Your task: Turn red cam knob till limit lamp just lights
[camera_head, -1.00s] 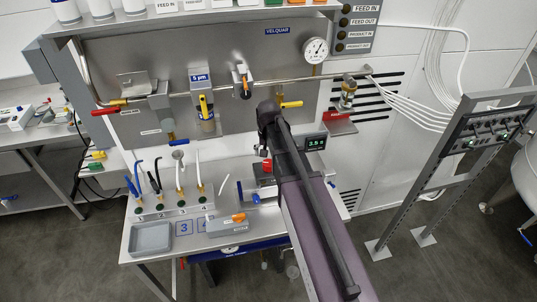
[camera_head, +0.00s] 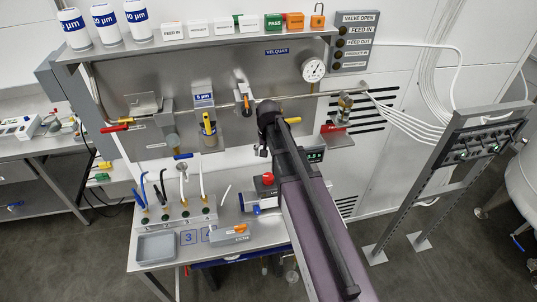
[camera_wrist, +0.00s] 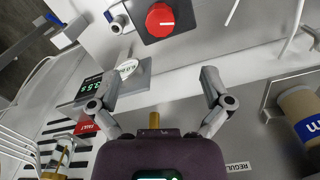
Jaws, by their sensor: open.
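The red knob (camera_wrist: 160,18), round with a white pointer mark, sits on a dark square plate at the top of the wrist view. It also shows on the bench beside my arm in the head view (camera_head: 267,178). My gripper (camera_wrist: 160,74) is open and empty, its two fingers spread wide below the knob in the picture and apart from it. In the head view my gripper (camera_head: 262,151) is small and partly hidden by my arm. I cannot tell which light is the limit lamp; a blue spot (camera_head: 257,211) shows near the knob's box.
A display with green digits (camera_wrist: 90,84) stands beside the knob, partly covered by my arm in the head view. A red FAULT tag (camera_wrist: 86,127) and a brass fitting (camera_wrist: 154,120) are near my gripper. A grey tray (camera_head: 157,247) and tool stand occupy the bench's left.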

